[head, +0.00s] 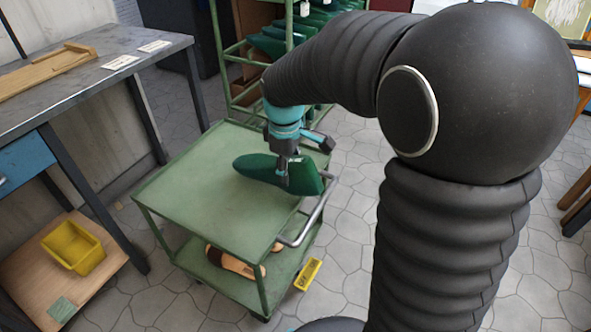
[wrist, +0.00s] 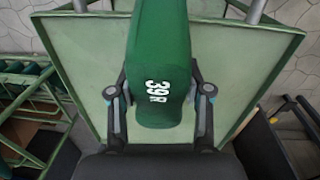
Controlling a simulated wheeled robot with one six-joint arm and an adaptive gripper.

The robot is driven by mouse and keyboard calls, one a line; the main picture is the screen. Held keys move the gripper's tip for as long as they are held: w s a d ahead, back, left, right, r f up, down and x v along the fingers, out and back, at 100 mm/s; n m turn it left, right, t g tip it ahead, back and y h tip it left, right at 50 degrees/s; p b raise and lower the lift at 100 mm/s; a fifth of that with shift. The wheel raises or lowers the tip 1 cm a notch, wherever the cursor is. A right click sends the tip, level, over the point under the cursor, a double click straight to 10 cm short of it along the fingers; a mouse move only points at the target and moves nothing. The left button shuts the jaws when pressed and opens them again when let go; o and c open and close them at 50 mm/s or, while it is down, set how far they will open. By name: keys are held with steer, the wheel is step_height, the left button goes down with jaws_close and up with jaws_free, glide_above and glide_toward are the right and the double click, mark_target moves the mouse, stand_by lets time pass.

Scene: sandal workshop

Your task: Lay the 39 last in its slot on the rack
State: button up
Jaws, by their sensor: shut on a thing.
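The green last (head: 262,172) is at the far right part of the green cart's top, near the handle. In the wrist view the last (wrist: 160,55) is marked "39 R" in white. My gripper (head: 287,172) is shut on it, with one finger on each side; the wrist view also shows both fingers of my gripper (wrist: 162,92) against it. I cannot tell whether the last touches the cart top. The green rack (head: 219,50) stands behind the cart with several green lasts on it. Its slots are partly hidden by my arm.
The green cart (head: 190,205) has a bare top and a brown-orange item (head: 230,262) on its lower shelf. A workbench (head: 90,72) stands left, with a yellow bin (head: 73,247) below. Stone floor shows around the cart.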

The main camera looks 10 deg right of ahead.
mark_target(247, 161)
steer(key=shift+w+a+p, duration=0.35)
steer(key=shift+w+a, duration=0.9)
steer(key=shift+a, duration=0.3)
steer(key=shift+w+a+p, duration=0.35)
steer(key=shift+w+a, duration=0.85)
steer(key=shift+a, duration=0.35)
steer(key=shift+w+a+p, duration=0.35)
steer(key=shift+w+a, duration=0.9)
steer(key=shift+a, duration=0.3)
steer(key=shift+w+a+f, duration=0.1)
steer(key=shift+a+f, duration=0.05)
steer(key=shift+f+b, duration=0.9)
steer(key=shift+f, duration=0.6)
steer(key=shift+f, duration=0.3)
steer(key=o, duration=1.2)
steer(key=shift+o, duration=0.2)
